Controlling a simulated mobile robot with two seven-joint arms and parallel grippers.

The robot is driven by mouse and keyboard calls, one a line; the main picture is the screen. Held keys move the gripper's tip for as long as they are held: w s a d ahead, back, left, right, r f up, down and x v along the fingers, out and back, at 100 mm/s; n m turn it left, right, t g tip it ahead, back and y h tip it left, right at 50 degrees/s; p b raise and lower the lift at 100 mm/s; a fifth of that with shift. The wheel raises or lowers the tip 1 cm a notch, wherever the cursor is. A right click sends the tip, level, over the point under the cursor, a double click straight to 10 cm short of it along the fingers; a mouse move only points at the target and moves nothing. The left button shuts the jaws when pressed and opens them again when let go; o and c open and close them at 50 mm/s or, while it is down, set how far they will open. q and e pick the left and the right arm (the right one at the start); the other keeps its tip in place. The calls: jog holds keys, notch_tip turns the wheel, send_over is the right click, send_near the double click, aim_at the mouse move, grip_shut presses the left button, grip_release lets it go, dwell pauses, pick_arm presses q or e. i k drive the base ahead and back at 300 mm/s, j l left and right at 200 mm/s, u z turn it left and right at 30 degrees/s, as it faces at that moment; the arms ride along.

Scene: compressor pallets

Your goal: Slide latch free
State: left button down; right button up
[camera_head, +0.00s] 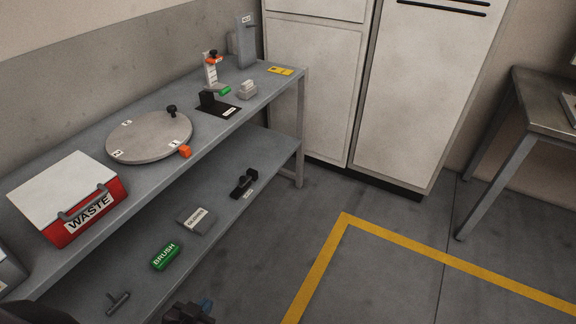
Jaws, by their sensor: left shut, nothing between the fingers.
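No part is clearly marked as the latch. Possible candidates on the bench are an orange piece (214,58) on a white upright stand (210,74), and an orange block (185,151) at the edge of a round grey plate (150,146). The plate also carries a black knob (171,110). My left gripper (190,313) shows only partly at the bottom edge, dark with a blue bit. It is shut and empty, in front of the bench and well away from these parts. My right gripper is not in view.
A red WASTE bin (66,228) with a white lid stands at the bench's left. White cabinets (415,90) stand behind; the floor inside the yellow line (325,250) is clear.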

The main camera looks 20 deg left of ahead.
aim_at(244, 180)
jog(key=i+l+z, duration=0.3)
jog(key=i, duration=0.25)
jog(key=i+z, duration=0.3)
jog(key=i, duration=0.2)
jog(key=i+l+u, duration=0.1)
jog(key=i+u, duration=0.3)
jog(key=i+l+u, duration=0.25)
jog(key=i+u, duration=0.15)
jog(key=i, duration=0.15)
jog(key=i+l+u, duration=0.3)
jog(key=u, duration=0.15)
jog(key=i+l+u, duration=0.3)
jog(key=l+u, duration=0.15)
jog(key=i+l+u, duration=0.25)
jog(key=l+u, duration=0.2)
